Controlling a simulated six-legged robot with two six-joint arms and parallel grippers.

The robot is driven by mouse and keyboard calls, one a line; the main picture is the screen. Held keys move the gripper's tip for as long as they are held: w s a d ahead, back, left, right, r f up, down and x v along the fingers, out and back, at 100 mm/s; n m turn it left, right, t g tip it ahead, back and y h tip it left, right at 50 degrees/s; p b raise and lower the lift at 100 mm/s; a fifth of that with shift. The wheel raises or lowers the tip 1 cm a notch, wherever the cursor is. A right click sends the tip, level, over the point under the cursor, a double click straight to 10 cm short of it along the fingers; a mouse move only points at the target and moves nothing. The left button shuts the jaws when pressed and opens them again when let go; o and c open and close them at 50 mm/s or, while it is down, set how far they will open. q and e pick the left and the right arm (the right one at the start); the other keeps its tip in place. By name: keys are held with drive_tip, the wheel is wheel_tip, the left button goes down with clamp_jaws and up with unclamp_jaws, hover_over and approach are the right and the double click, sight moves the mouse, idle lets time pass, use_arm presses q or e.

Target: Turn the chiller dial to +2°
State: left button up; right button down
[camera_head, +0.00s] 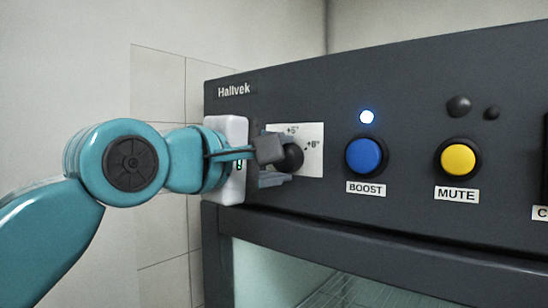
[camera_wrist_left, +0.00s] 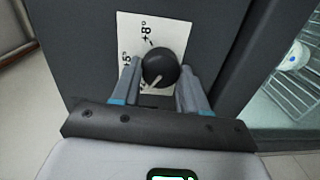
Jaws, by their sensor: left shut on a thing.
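The chiller dial (camera_head: 292,157) is a round black knob on a white scale plate (camera_head: 314,168) at the left of the dark front panel. My left gripper (camera_head: 272,161) is shut on the dial, and its two fingers lie on either side of the knob in the left wrist view (camera_wrist_left: 160,80). There the dial (camera_wrist_left: 161,64) shows a pale pointer line toward the lower left of the picture. The printed +5° and +8° are readable on the scale plate (camera_wrist_left: 174,25); I cannot read a +2° mark, and my fingers cover part of the plate. My right gripper is out of view.
A blue BOOST button (camera_head: 366,156) with a lit lamp (camera_head: 367,117) above it and a yellow MUTE button (camera_head: 458,160) sit right of the dial. Below is the chiller's glass front (camera_head: 275,275). A tiled wall (camera_head: 160,100) stands left of the chiller.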

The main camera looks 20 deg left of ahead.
use_arm(q)
drive_tip(key=o, duration=0.9)
drive_tip(key=shift+r, duration=0.2)
drive_tip(key=shift+o, duration=0.8)
drive_tip(key=shift+w+d+f, duration=0.1)
drive_tip(key=shift+w+f, duration=0.05)
drive_tip(key=shift+w, duration=0.05)
drive_tip(key=b+v, duration=0.3)
drive_tip(key=v, duration=1.3)
drive_tip(key=shift+s, duration=0.25)
drive_tip(key=shift+w, duration=0.1)
